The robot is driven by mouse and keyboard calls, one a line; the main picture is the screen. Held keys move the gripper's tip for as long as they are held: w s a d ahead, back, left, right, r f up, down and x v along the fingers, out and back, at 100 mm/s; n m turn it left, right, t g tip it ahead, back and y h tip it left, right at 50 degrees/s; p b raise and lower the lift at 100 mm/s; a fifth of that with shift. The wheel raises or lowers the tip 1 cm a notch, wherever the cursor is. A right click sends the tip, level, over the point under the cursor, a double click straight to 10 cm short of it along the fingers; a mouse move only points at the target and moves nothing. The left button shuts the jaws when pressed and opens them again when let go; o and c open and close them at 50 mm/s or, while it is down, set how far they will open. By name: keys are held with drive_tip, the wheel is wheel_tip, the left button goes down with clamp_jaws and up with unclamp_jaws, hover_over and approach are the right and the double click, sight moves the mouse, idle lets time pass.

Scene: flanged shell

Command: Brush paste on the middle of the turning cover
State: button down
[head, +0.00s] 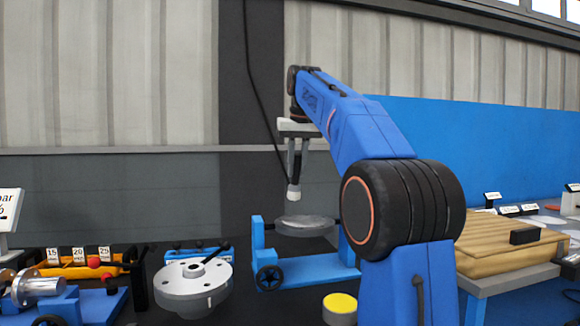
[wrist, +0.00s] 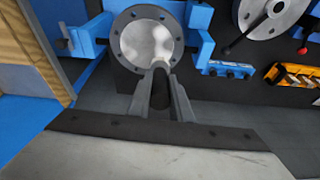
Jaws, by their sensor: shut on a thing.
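The cover is a round grey disc (head: 305,226) with holes around its rim, lying flat in a blue stand. In the wrist view the cover (wrist: 135,42) shows pale patches on its face; I cannot tell whether they are paste or shine. My gripper (head: 296,176) is shut on a dark-handled brush that points down, its pale tip (head: 294,192) above the cover with a visible gap. In the wrist view the brush (wrist: 160,90) stands between the fingers and overlaps the cover's near edge. Whether the cover is turning cannot be told.
The blue stand (head: 295,272) has a black handwheel. A pale flanged part (head: 193,285) stands to its left, and a yellow-topped pot (head: 340,303) in front. An orange rack (head: 80,268) is at far left; a wooden block (head: 500,245) is at right.

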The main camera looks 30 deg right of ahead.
drive_tip(key=shift+s+f, duration=0.15)
drive_tip(key=shift+f, duration=2.8)
drive_tip(key=shift+f, duration=0.7)
drive_tip(key=s+d, duration=0.2)
drive_tip(key=d, duration=0.5)
drive_tip(key=shift+w+a+f, duration=0.1)
drive_tip(key=shift+w+a, duration=0.15)
drive_tip(key=shift+a, duration=0.65)
drive_tip(key=shift+w+a, duration=0.25)
drive_tip(key=shift+a, duration=0.65)
